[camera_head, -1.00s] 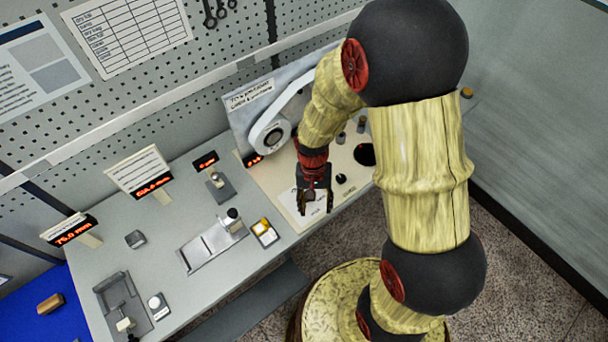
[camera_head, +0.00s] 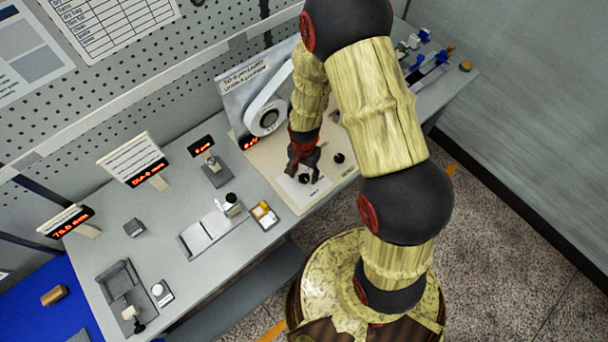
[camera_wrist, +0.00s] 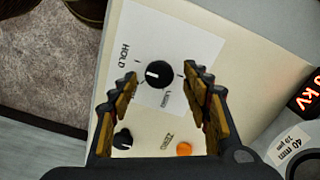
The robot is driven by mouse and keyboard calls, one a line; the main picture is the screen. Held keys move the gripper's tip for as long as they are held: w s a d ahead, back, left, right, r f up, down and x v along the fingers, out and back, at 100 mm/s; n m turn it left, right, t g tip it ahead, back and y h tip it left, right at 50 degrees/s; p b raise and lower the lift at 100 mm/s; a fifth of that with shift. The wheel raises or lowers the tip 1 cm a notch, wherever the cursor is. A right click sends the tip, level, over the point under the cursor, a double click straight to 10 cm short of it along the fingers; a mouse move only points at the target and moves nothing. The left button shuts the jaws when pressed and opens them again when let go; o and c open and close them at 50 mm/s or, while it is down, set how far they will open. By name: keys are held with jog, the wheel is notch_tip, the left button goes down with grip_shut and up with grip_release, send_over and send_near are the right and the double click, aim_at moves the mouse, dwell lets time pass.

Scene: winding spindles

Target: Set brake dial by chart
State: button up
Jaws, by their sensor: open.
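A round black dial (camera_wrist: 158,74) with a white pointer mark sits on a white printed card (camera_wrist: 190,50) in the wrist view. The card carries the word HOLD on one side and a smaller word on the other, too small to read surely. My gripper (camera_wrist: 159,72) is open, one finger on each side of the dial in the picture; I cannot tell whether they touch it. In the head view my gripper (camera_head: 303,166) hangs over the card, with the dial (camera_head: 304,178) beneath it. A chart sheet (camera_head: 112,22) hangs on the pegboard, its entries too small to read.
A second black knob (camera_wrist: 122,139) and an orange button (camera_wrist: 183,149) sit nearby on the cream panel. A red display (camera_wrist: 305,95) stands beside them. To the left on the bench are a grey block (camera_head: 134,227), a yellow-topped device (camera_head: 263,215) and sign stands.

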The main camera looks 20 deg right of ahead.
jog(key=shift+f, duration=0.6)
jog(key=c, duration=0.3)
jog(key=c, duration=0.8)
jog(key=shift+c, duration=0.3)
jog(key=shift+n, duration=0.4)
jog(key=n+b, duration=0.1)
jog(key=n, duration=0.4)
jog(key=shift+n, duration=0.3)
jog(key=n+b, duration=0.1)
jog(key=n, duration=0.4)
jog(key=shift+n, duration=0.4)
